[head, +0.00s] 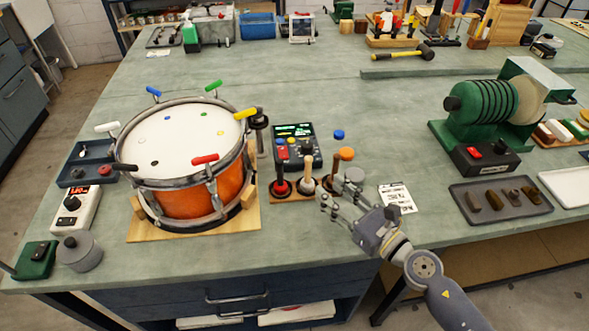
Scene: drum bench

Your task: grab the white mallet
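A small rack (291,196) stands right of the drum and holds several upright mallets or tools. My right gripper (338,196) is just right of and in front of the rack, fingers spread, with nothing visibly held. Its fingers hide part of the rack's right end. My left gripper is out of view.
An orange drum (200,198) with coloured clamps stands left of the rack. A control box (295,144) is behind it, and a printed card (397,198) lies to the right. A green machine (490,112) and a dark tray (500,201) are further right. The bench middle behind is clear.

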